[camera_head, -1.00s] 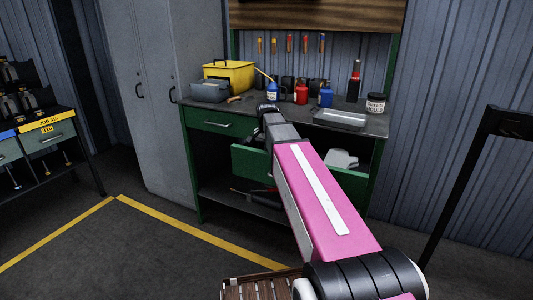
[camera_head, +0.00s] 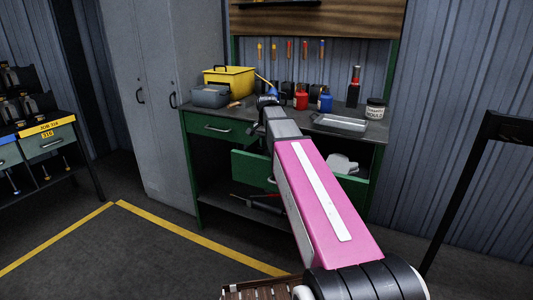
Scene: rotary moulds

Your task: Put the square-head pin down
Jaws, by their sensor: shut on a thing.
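My gripper (camera_head: 267,101) is at the far end of my pink arm, low over the front part of the green workbench (camera_head: 210,112). It is shut, and my own wrist hides its fingertips. The square-head pin it holds cannot be made out at this size. The bench's dark top lies around and behind the gripper. A blue bottle stands just behind it, partly covered by the wrist.
A yellow toolbox (camera_head: 230,80) and a grey box (camera_head: 210,96) stand left on the bench. A red bottle (camera_head: 301,99), a blue container (camera_head: 325,102), a metal tray (camera_head: 340,122) and a labelled jar (camera_head: 375,108) stand right. A green drawer (camera_head: 250,167) is pulled out below.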

